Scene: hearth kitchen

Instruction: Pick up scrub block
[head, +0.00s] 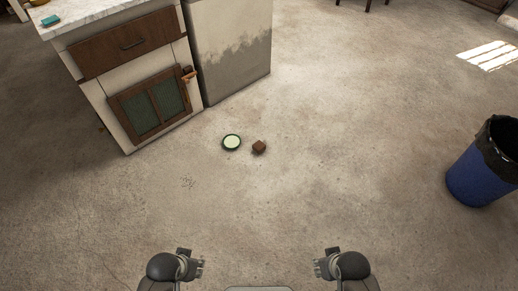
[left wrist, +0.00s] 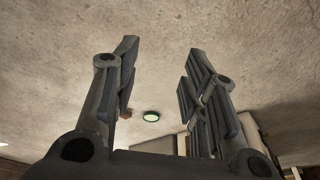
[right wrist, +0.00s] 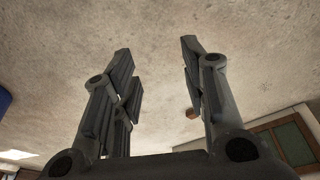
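Two small blocks show in the head view, and I cannot tell for sure which is the scrub block. A teal block (head: 51,20) lies on the marble counter at the top left. A brown block (head: 259,146) lies on the floor near the middle, and it also shows beside a finger in the right wrist view (right wrist: 191,113). My left gripper (head: 199,265) and my right gripper (head: 319,266) are at the bottom of the head view, well apart from both blocks. In the wrist views the left fingers (left wrist: 162,48) and right fingers (right wrist: 156,45) are spread and empty.
A round pale-green dish (head: 232,142) with a dark rim lies just left of the brown block. A cabinet (head: 125,75) and a grey-patched unit (head: 235,50) stand behind at the left. A blue bin (head: 478,175) stands at the right. The floor between is clear.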

